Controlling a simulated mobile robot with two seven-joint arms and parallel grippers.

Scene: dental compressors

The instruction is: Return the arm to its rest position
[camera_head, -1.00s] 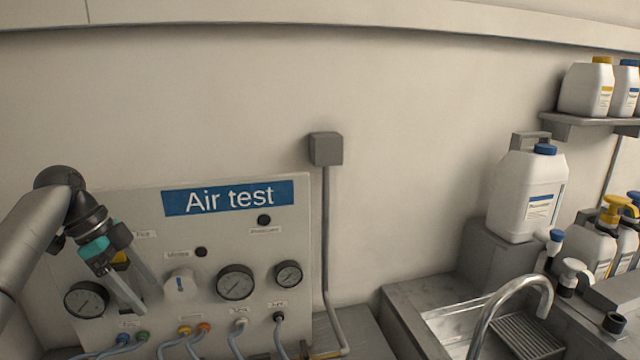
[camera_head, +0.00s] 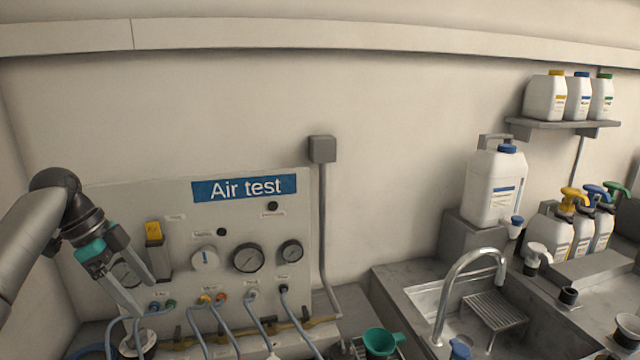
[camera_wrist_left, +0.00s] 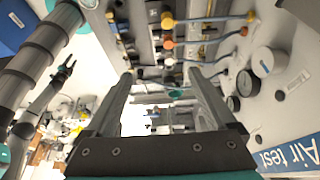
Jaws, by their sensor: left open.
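My left arm comes in from the left in the head view. Its gripper (camera_head: 142,294) is open and empty, in front of the left part of the Air test panel (camera_head: 150,205). The two fingers point down and to the right, apart from each other. In the left wrist view the open fingers (camera_wrist_left: 158,85) frame a gap with nothing held between them. The panel's gauges and hose fittings show at the right there. My right gripper is not in the head view; a dark gripper on an arm (camera_wrist_left: 65,72) shows at the left of the left wrist view, too small to judge.
The panel carries gauges (camera_head: 249,258), a white knob (camera_head: 204,258), a yellow switch (camera_head: 153,231) and hoses below. A green funnel (camera_head: 381,341) stands at the front. A sink (camera_head: 430,300), a white canister (camera_head: 493,188) and pump bottles (camera_head: 550,236) are at the right.

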